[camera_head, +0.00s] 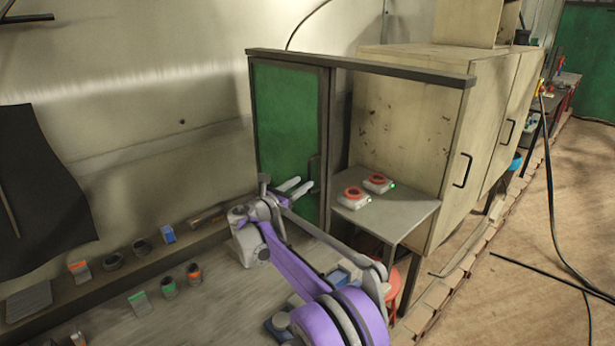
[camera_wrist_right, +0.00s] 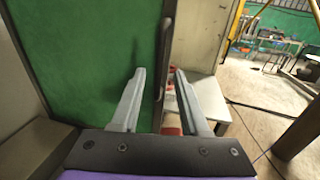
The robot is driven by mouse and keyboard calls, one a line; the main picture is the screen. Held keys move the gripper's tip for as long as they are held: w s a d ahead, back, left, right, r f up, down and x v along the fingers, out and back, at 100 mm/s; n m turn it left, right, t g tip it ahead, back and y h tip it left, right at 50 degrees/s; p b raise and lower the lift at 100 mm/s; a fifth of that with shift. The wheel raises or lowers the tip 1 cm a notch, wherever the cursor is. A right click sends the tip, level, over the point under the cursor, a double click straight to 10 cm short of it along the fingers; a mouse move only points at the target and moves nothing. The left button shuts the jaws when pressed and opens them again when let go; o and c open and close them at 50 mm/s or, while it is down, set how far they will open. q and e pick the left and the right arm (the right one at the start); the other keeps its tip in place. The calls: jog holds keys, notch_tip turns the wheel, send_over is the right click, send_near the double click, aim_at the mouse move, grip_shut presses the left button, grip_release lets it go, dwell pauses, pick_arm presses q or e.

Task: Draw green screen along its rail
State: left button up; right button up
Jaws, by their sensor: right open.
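The green screen (camera_head: 286,115) is an upright panel in a dark frame, at the left end of a dark overhead rail (camera_head: 400,69) in the head view. A dark upright handle (camera_head: 316,168) is on its right frame edge. My right gripper (camera_head: 304,184) is open in front of the screen's lower right part, close to the handle. In the right wrist view the screen (camera_wrist_right: 95,50) fills the left side. The dark handle (camera_wrist_right: 162,62) appears between the open fingers (camera_wrist_right: 160,74); whether they touch it I cannot tell. My left gripper is out of view.
Right of the screen, a grey table (camera_head: 400,208) holds two white devices with red rings (camera_head: 353,193). Behind it is a beige cabinet (camera_head: 405,125). Several small items line a ledge (camera_head: 110,275) at lower left. A black cable (camera_head: 553,200) hangs at right above open floor.

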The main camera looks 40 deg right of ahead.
aim_at(309, 178)
jog(key=x, duration=0.5)
jog(key=shift+p, duration=0.35)
grip_shut()
dwell(1.1)
